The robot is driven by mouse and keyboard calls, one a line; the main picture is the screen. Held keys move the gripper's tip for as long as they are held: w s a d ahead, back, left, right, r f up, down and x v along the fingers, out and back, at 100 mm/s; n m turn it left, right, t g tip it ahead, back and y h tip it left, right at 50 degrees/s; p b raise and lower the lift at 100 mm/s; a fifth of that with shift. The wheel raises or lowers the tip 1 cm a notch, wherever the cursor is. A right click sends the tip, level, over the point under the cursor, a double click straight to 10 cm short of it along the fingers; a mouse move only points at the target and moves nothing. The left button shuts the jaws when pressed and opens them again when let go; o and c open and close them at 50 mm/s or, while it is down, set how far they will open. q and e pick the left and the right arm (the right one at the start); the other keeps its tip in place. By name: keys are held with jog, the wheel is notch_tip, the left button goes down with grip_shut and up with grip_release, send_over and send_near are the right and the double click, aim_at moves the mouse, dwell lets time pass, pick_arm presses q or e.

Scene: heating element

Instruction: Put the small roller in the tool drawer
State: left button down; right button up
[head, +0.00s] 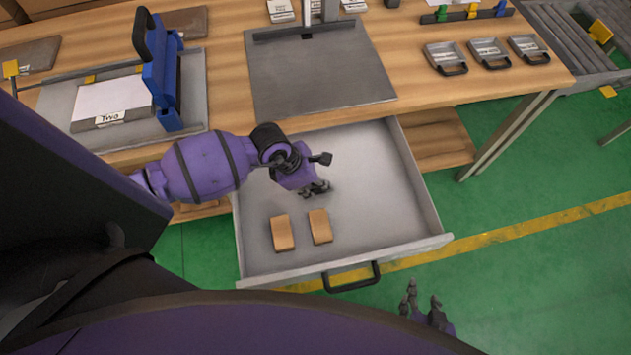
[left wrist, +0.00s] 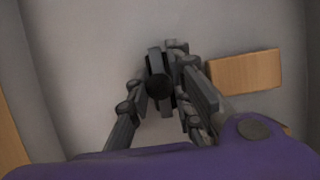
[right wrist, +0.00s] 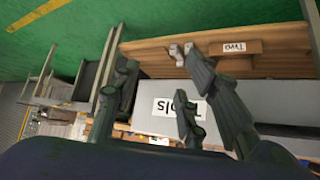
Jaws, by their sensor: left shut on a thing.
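The tool drawer (head: 385,205) is pulled out below the workbench; its grey front shows a "Tools" label in the right wrist view (right wrist: 225,97). My left gripper (head: 318,188) is inside the drawer's outline, above its floor. In the left wrist view my left gripper (left wrist: 165,85) is shut on a small dark roller (left wrist: 158,88), seen nearly end-on between the fingers. In the head view the roller is hard to make out behind the gripper. My right gripper (head: 424,302) is outside the drawer, to the right of its handle. Its fingers are spread and empty in the right wrist view (right wrist: 165,80).
Two wooden blocks (head: 282,233) (head: 320,226) lie on the drawer floor near the front. The drawer's right side is bare. Above it, the bench (head: 220,85) holds a blue clamp-like fixture (head: 160,75), a grey plate (head: 320,75) and small grey trays (head: 445,57).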

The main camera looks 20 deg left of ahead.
pick_arm(q)
jog(key=c, duration=1.6)
grip_release()
jog(key=shift+f, duration=0.1)
jog(key=shift+o, duration=0.2)
jog(key=shift+r, duration=0.25)
jog(key=v, duration=1.1)
jog(key=shift+r+p, duration=0.3)
jog(key=shift+r, duration=0.1)
jog(key=shift+s+a, duration=0.1)
